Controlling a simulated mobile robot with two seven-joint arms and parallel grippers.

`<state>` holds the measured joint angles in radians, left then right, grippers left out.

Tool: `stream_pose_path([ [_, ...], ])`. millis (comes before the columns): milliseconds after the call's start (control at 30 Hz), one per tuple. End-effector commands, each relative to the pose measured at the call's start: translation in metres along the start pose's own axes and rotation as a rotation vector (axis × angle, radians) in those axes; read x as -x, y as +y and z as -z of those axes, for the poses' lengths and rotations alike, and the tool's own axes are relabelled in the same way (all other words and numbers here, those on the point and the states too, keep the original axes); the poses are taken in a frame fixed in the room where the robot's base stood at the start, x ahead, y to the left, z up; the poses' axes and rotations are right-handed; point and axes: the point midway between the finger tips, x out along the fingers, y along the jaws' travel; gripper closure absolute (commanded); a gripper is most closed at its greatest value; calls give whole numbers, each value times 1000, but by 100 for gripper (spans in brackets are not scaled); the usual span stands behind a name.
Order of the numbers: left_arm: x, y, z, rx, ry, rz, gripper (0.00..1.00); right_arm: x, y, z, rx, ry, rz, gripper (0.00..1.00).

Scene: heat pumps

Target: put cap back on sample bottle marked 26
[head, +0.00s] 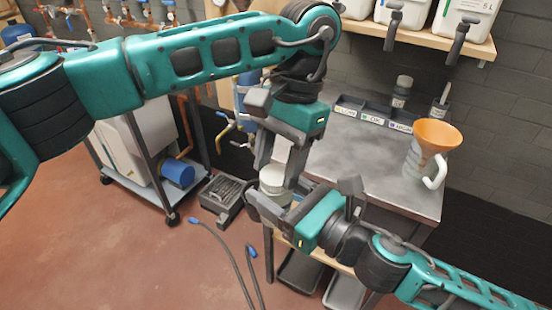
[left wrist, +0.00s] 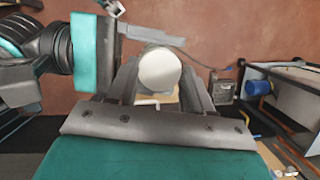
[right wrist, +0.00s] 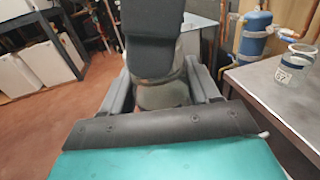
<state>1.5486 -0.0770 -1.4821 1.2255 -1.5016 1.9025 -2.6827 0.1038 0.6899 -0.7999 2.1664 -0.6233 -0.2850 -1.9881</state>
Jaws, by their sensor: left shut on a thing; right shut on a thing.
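My left gripper (head: 276,174) comes down from above, shut on the pale round cap (head: 272,175). The cap's white top fills the gap between the fingers in the left wrist view (left wrist: 160,70). My right gripper (head: 274,208) is shut on the sample bottle (head: 271,193) from the side. The bottle's clear body shows between the fingers in the right wrist view (right wrist: 163,95), with my left gripper over its top. Cap and bottle are in line, off the table's left edge. I cannot tell whether the cap is seated. The held bottle's number is not readable.
Another jar (right wrist: 290,72) with a numbered label stands on the grey table (head: 348,165). A labelled tray (head: 372,117), a grey bottle (head: 402,90) and a jug with an orange funnel (head: 430,138) are also there.

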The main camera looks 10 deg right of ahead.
Motion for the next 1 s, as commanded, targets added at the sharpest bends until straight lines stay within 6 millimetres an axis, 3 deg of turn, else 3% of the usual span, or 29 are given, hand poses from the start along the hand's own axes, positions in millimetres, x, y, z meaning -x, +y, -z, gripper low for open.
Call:
stream_pose_path([
  [200,0,2,0,-264,2,75,77,0,0,0,-1,1,-1,100],
  [567,0,2,0,-299,1,83,77,0,0,0,-1,1,0,100],
  [600,0,2,0,-298,2,83,46,0,0,0,-1,1,0,100],
  [833,0,2,0,-297,1,82,24,0,0,0,-1,0,0,100],
  [1000,0,2,0,-296,1,82,24,0,0,0,0,-1,0,100],
])
